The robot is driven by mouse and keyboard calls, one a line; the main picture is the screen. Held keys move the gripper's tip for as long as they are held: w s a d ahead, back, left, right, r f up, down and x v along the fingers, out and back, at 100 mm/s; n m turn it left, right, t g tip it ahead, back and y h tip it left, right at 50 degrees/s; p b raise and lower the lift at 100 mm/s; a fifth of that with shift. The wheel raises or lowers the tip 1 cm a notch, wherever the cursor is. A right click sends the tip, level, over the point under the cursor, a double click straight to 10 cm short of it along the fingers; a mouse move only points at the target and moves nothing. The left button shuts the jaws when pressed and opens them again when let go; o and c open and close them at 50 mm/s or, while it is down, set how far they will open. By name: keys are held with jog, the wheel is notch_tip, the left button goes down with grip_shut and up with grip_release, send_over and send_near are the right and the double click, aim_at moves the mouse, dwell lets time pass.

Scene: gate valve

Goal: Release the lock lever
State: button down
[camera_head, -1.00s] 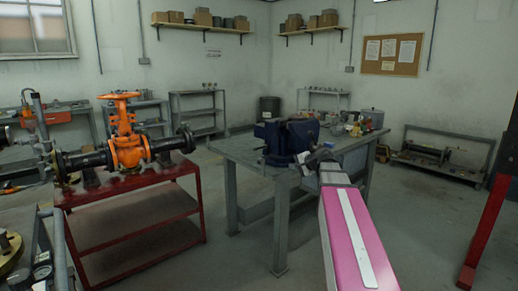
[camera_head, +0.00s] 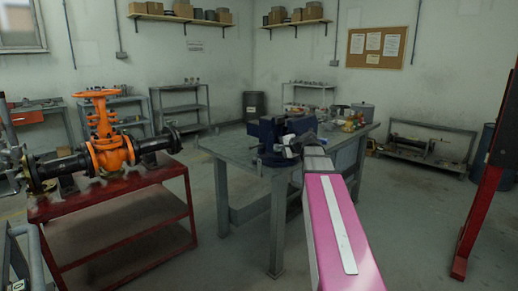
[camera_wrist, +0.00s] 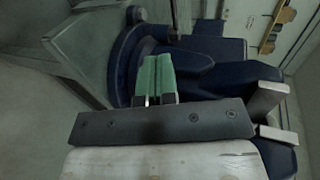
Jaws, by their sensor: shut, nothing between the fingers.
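A dark blue bench vise (camera_head: 268,132) stands on the grey workbench. My gripper (camera_head: 284,150) is at its front right side in the head view, partly lost against it. In the wrist view my gripper (camera_wrist: 155,76) shows two green fingers, shut together and empty, in front of the blue vise body (camera_wrist: 200,68). I cannot tell whether the fingers touch the vise. Two pale metal pieces (camera_wrist: 267,98) lie to the right of the fingers. I cannot make out a lock lever for certain in either view.
The workbench (camera_head: 232,150) carries small items at its far right end. An orange gate valve (camera_head: 108,145) sits on a red cart (camera_head: 85,205) to the left. A red post (camera_head: 480,205) stands at right. Floor between cart and bench is clear.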

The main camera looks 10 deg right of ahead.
aim_at(260, 148)
jog(key=x, duration=1)
jog(key=shift+w+f, duration=0.15)
jog(key=shift+w+a+r, duration=0.3)
jog(key=shift+w+a, duration=0.4)
jog(key=shift+w, duration=0.2)
jog(key=shift+w+a+r, duration=0.15)
jog(key=shift+w+a, duration=0.3)
jog(key=shift+w, duration=0.05)
